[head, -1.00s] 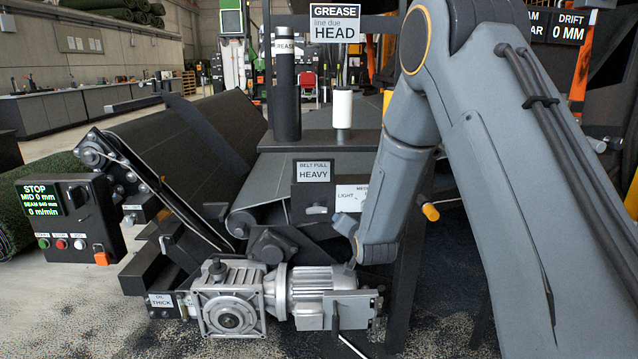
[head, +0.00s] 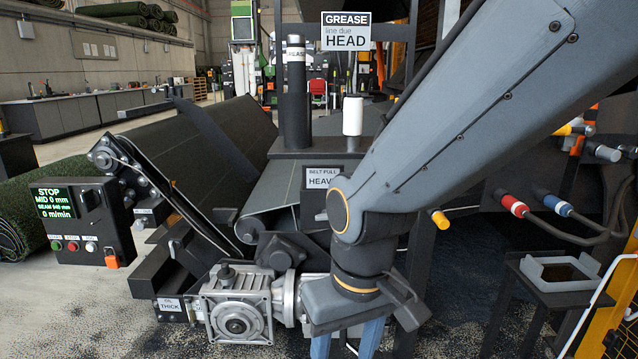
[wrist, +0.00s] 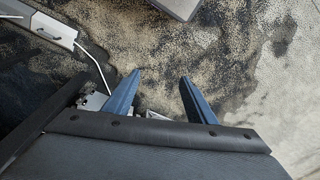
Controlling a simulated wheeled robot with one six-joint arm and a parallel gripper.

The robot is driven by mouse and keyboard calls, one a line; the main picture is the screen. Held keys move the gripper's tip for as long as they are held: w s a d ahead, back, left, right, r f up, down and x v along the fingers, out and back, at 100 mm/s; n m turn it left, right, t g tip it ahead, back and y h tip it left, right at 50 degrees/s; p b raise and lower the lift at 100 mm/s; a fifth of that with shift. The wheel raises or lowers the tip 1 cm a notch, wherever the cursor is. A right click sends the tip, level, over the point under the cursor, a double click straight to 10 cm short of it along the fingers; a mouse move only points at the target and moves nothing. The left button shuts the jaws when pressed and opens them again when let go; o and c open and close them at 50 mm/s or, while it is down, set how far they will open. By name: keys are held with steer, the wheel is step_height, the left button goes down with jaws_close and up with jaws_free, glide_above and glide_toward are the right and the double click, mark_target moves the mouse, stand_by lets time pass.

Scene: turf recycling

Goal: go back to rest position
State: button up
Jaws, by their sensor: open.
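My gripper (head: 346,340) hangs pointing down in front of the gear motor (head: 238,308) in the head view, and hides most of the motor's right part. In the wrist view my gripper (wrist: 158,92) shows two blue fingers standing well apart with nothing between them. Below them is the stained, speckled floor (wrist: 230,50). The ends of the fingers are cut off by the lower edge of the head view.
A control box (head: 84,218) reading STOP stands left. Behind the motor are the belt machine (head: 290,190), a black grease cylinder (head: 297,105) and a white canister (head: 352,115). A small stand with a tray (head: 560,272) and a yellow-framed guard (head: 610,310) are right.

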steer(key=s+d+r+m+p, duration=0.1)
steer(key=d+r+m+p, duration=0.1)
steer(key=d+r+p, duration=0.6)
steer(key=s+d+r+m+p, duration=0.2)
steer(key=d+r+p, duration=0.5)
steer(key=r+p, duration=0.4)
steer(key=shift+s+d+g+h+p, duration=0.3)
steer(key=shift+d+h+p, duration=0.1)
steer(key=shift+p, duration=2.1)
